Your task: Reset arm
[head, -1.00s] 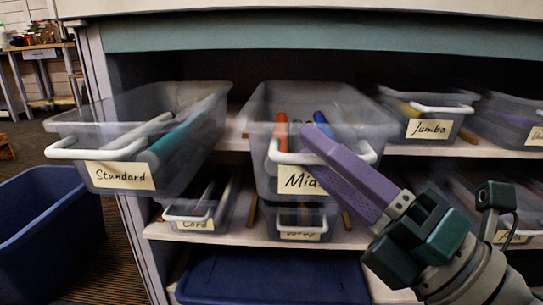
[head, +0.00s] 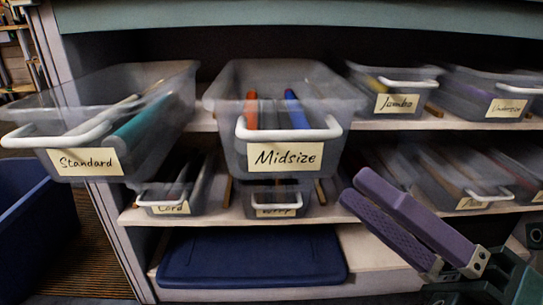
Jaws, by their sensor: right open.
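My right gripper (head: 355,195) is in the lower right of the head view. Its two purple fingers point up and to the left, apart, with nothing between them. It is in front of the lower shelf, below and right of the Midsize bin (head: 285,157). That clear bin has a white handle and holds orange and blue grips. The Standard bin (head: 88,162), at the left, sticks out from the shelf and holds a teal and a whitish grip. My left gripper is not in view.
The Jumbo bin (head: 396,103) and another labelled bin (head: 506,107) sit on the upper shelf at right. Smaller bins, including the Cord bin (head: 171,208), sit on the lower shelf. A dark blue lid (head: 254,258) lies at the bottom. A blue tub (head: 38,225) stands at left.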

